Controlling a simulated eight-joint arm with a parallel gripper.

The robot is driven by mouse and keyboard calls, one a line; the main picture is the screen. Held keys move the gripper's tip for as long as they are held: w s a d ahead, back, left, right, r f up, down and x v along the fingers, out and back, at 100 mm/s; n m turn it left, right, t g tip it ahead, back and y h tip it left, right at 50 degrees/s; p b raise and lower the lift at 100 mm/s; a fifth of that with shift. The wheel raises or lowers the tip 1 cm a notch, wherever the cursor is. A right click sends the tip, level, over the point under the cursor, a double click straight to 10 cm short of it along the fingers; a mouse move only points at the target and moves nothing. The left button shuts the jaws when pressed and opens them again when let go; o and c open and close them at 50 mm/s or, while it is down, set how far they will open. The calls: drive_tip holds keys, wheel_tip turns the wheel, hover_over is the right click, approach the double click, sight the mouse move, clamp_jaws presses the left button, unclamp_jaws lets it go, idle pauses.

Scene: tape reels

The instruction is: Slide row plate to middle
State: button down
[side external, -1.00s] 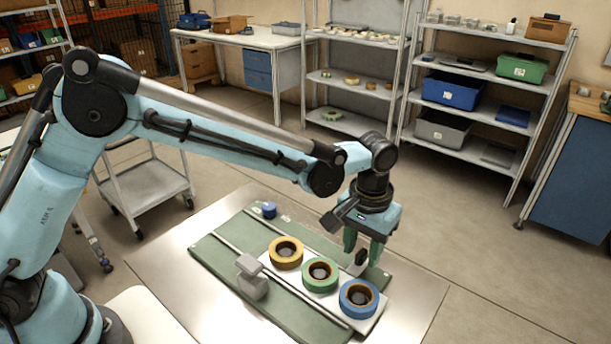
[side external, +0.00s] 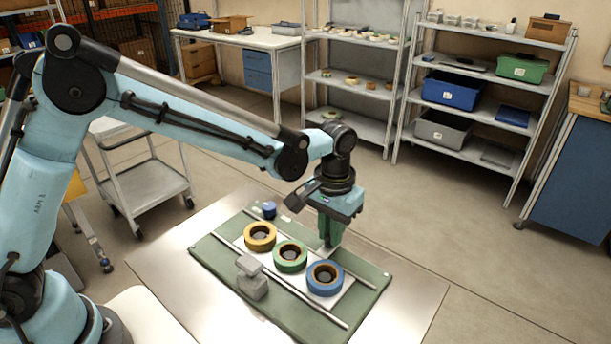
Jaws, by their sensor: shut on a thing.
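The row plate (side external: 348,286) is a pale flat plate between two metal rails on a green board (side external: 372,287). It carries a yellow reel (side external: 249,228), a green reel (side external: 280,264) and a blue reel (side external: 315,286) in a row. My gripper (side external: 330,241) is low at the plate's far side, beside the green and blue reels, with its green fingers pointing down. It is shut on the plate's handle, which the fingers mostly hide. A grey block (side external: 252,278) stands on the board at the near side, roughly across from the green reel.
The rails are clear at the right end. Shelves, a cart (side external: 150,185) and a bench stand well away.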

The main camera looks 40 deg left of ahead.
drive_tip(key=shift+a, duration=0.55)
drive_tip(key=c, duration=1.1)
unclamp_jaws()
wheel_tip(320, 180, up, 12)
drive_tip(key=shift+r, duration=0.1)
